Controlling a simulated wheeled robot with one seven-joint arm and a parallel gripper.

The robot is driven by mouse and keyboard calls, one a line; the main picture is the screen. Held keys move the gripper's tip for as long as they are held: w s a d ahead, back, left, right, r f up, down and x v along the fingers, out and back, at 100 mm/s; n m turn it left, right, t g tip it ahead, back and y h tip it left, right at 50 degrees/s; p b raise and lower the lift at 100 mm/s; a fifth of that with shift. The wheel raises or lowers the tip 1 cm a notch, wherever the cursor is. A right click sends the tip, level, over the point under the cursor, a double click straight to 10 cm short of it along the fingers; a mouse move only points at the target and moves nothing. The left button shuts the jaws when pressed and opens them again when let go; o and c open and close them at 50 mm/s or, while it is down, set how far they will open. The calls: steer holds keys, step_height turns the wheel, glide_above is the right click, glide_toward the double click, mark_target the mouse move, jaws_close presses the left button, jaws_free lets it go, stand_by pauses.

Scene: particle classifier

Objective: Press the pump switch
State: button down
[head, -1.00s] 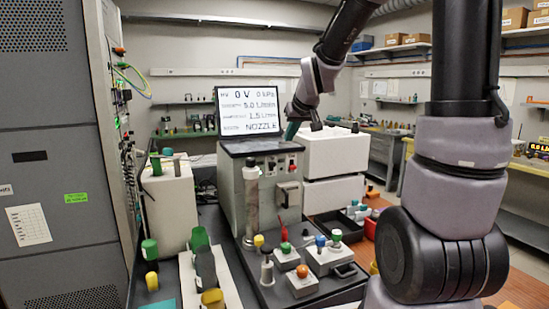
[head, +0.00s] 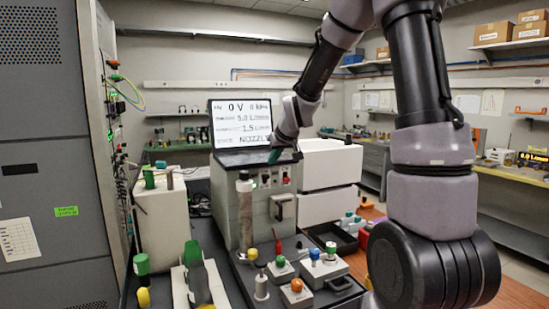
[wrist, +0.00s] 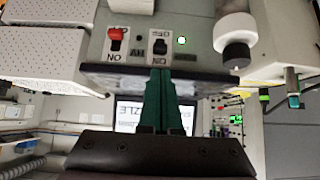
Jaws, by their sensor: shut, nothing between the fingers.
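The grey cabinet (head: 235,210) has two rocker switches on its front panel. The wrist view is upside down. There, a black switch (wrist: 160,46) marked ON and OFF has a lit green lamp (wrist: 181,40) beside it, and a red switch (wrist: 115,36) marked ON is to its left. A small label, perhaps HV, lies between them. I cannot read a pump label. My gripper (wrist: 158,72) is shut and empty, its green fingers in line with the black switch. In the head view my gripper (head: 274,157) is at the panel's top edge; contact cannot be told.
A screen (head: 241,122) stands on the cabinet, with white boxes (head: 328,175) to its right. A silver column (head: 245,215) rises in front of the cabinet at left. Small coloured-knob boxes (head: 323,268) stand in front. A tall grey rack (head: 45,120) is at left.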

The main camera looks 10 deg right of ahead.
mark_target(267, 179)
steer(key=x, duration=0.7)
steer(key=shift+f, duration=1.4)
steer(key=shift+s, duration=0.1)
